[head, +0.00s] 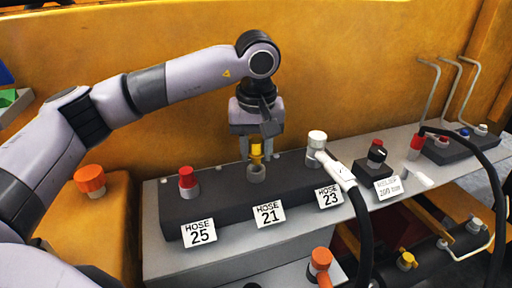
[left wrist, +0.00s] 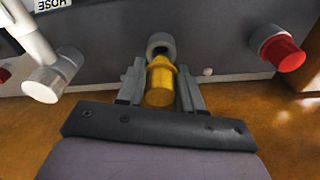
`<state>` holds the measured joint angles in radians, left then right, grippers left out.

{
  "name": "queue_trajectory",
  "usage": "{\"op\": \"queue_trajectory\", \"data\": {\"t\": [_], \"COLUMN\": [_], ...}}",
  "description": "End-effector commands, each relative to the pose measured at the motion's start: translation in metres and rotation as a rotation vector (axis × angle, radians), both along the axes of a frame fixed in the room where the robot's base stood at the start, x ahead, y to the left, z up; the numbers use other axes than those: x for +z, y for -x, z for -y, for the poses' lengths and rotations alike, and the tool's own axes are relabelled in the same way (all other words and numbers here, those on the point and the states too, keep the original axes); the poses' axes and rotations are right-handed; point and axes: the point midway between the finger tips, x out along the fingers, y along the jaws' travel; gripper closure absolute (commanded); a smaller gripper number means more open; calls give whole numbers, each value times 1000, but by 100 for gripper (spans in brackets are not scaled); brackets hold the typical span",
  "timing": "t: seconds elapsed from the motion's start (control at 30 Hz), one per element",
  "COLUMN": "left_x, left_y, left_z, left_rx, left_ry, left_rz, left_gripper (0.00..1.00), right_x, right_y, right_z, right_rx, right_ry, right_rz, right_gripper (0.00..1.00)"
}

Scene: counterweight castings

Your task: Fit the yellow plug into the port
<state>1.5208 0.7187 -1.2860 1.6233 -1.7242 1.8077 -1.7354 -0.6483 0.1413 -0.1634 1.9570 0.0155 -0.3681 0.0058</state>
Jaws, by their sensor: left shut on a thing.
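The yellow plug (head: 256,151) is between the two fingers of my left gripper (head: 256,146), which is shut on it and points down. The plug is upright, directly over the grey round port (head: 256,174) behind the HOSE 21 label. In the left wrist view the plug (left wrist: 160,84) lies between the fingertips (left wrist: 160,72), its narrow end at the rim of the port (left wrist: 160,44). I cannot tell whether the tip is inside the port or just above it. My right gripper is not in view.
A red-capped port (head: 187,181) stands left, behind HOSE 25. A white hose fitting (head: 318,145) with a black hose (head: 362,235) stands close on the right, at HOSE 23. An orange wall (head: 330,70) rises behind the dark block.

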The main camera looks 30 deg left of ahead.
Motion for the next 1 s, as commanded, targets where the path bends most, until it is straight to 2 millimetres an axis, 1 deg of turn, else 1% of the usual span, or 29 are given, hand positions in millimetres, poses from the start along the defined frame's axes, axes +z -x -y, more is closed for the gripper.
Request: {"op": "queue_trajectory", "data": {"t": [0.67,1.0], "left_x": [0,-7], "left_y": [0,0], "left_z": [0,0], "left_rx": [0,0], "left_ry": [0,0], "left_rz": [0,0], "left_gripper": [92,92], "right_x": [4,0], "right_y": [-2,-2], "right_z": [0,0], "right_rx": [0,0], "right_ry": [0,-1], "right_rz": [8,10], "right_gripper": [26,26]}}
